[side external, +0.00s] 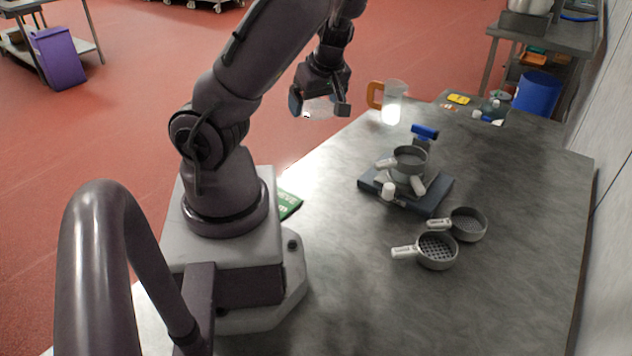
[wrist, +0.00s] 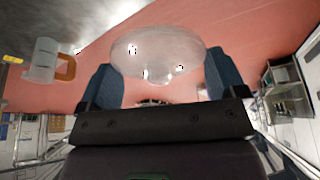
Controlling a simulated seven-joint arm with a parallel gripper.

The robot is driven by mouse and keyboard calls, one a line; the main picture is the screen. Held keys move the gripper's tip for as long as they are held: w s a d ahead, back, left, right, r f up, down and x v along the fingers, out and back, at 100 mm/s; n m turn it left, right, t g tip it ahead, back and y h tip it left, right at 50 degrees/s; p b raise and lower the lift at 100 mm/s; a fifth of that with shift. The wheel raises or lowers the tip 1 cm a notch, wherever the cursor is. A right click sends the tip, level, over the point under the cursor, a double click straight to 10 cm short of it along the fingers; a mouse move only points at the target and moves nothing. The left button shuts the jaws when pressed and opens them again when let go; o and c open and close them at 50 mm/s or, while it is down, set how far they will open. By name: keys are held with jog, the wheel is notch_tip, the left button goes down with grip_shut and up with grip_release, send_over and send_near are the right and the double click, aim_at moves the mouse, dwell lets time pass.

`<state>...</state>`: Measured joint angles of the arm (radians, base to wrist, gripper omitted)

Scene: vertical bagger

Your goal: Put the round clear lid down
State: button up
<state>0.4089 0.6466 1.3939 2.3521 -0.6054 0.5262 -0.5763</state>
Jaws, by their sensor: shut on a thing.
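The round clear lid (wrist: 158,52) is between the two blue-grey fingers of my gripper (wrist: 160,80) in the wrist view. It is see-through, with a few bright glints. In the side view my gripper (side external: 320,106) is shut on the lid (side external: 318,107) and holds it in the air near the far left edge of the table (side external: 330,250). The lid is apart from the table top. Its far side is hard to make out in the side view.
A clear jug with an orange handle (side external: 393,103) stands right of my gripper. A dark sieve device with stacked pans (side external: 410,160) stands mid-table, with two loose sieve pans (side external: 437,252) (side external: 468,224) nearer. A green cloth or booklet (side external: 288,204) lies by my base. The table's near middle is clear.

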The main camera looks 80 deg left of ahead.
aim_at(313, 179)
jog(key=shift+f, duration=9.2)
jog(key=shift+f, duration=0.15)
jog(key=o, duration=0.6)
